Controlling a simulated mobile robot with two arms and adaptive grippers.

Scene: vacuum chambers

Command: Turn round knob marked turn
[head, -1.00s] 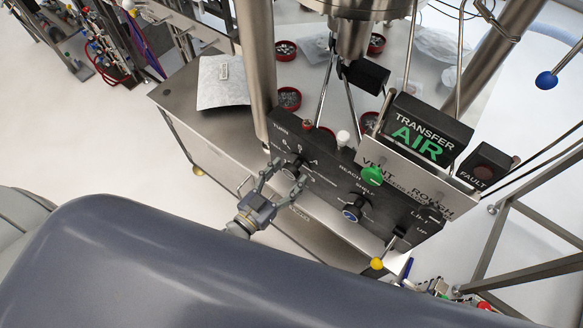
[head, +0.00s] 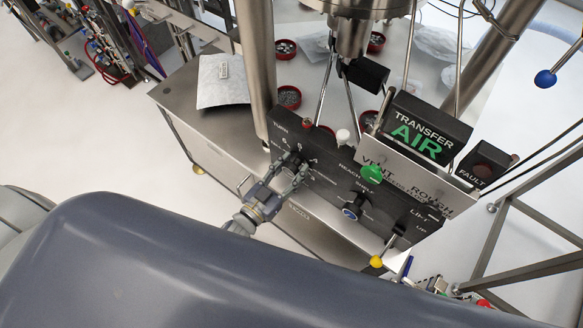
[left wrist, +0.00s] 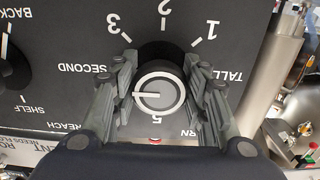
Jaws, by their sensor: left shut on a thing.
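The round knob marked turn sits on the black panel (head: 330,178), near the "TURN" label. In the left wrist view the knob (left wrist: 159,94) has a grey face with a white pointer line pointing left. Numbers 1, 2, 3 and 5 show around it; the left finger covers the panel where the pointer aims. My left gripper (head: 290,172) is at the knob, with one finger on each side of it. In the left wrist view the gripper (left wrist: 160,97) is shut on the knob. My right gripper is not in view.
A second, blue-ringed knob (head: 352,211) is further right on the panel. A green knob (head: 371,174) and a yellow-ended lever (head: 376,262) are nearby. The "TRANSFER AIR" box (head: 425,128) stands above. A steel post (head: 255,70) rises close behind the left end of the panel.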

